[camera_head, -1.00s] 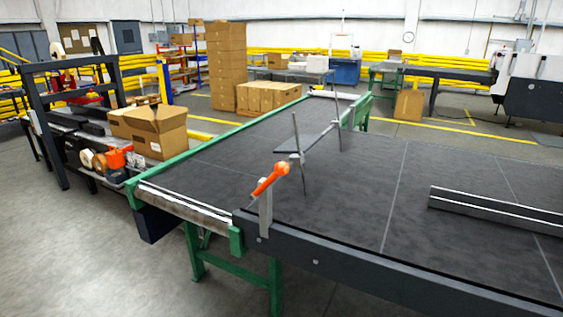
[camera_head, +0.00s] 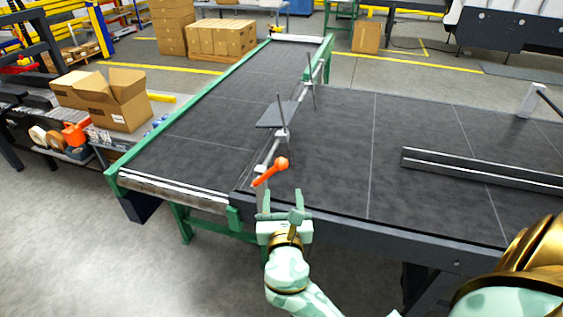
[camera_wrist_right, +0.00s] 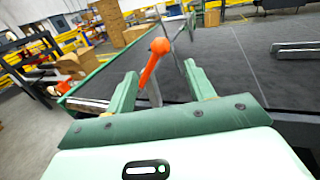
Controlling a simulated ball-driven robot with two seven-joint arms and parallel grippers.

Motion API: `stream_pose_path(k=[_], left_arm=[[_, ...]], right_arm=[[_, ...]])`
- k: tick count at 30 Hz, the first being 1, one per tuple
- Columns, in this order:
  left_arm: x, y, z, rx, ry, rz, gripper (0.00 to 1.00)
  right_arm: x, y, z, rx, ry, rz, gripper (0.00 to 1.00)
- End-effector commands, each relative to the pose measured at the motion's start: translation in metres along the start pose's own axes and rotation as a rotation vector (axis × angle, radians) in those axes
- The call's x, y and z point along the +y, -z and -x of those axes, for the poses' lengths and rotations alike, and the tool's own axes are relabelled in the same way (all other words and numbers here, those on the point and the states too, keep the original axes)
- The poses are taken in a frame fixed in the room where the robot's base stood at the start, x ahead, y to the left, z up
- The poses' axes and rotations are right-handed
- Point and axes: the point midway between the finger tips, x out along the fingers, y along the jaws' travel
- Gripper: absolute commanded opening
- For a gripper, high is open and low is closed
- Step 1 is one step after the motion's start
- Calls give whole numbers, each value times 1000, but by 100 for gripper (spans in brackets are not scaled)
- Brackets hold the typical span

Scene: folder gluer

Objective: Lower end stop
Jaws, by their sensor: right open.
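The end stop (camera_head: 277,114) is a flat dark plate held on thin upright rods at the junction of the two conveyor beds. An orange lever (camera_head: 270,172) with a round knob stands on a grey bracket at the near edge and tilts up to the right. My right gripper (camera_head: 283,207) is open and empty, just on the near side of the lever. In the right wrist view, the lever (camera_wrist_right: 151,64) shows between the spread fingers, beyond them, with no clear contact. My left gripper is out of view.
A green-framed conveyor (camera_head: 215,100) runs away to the back. A dark bed (camera_head: 335,160) spreads right, with a low metal rail (camera_head: 480,170) on it. Open cartons (camera_head: 110,98) and tape rolls (camera_head: 45,137) stand at left. The floor at lower left is clear.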

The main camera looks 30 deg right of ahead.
Motion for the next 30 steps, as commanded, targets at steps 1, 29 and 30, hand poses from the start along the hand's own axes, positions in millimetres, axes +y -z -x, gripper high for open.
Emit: stream_pose_path(k=[1, 29, 30], left_arm=[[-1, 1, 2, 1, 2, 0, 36], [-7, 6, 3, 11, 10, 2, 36], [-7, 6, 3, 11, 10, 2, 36]], right_arm=[[0, -2, -14, -4, 0, 1, 54], [0, 1, -126, 2, -2, -3, 45], [0, 1, -126, 2, -2, -3, 34]])
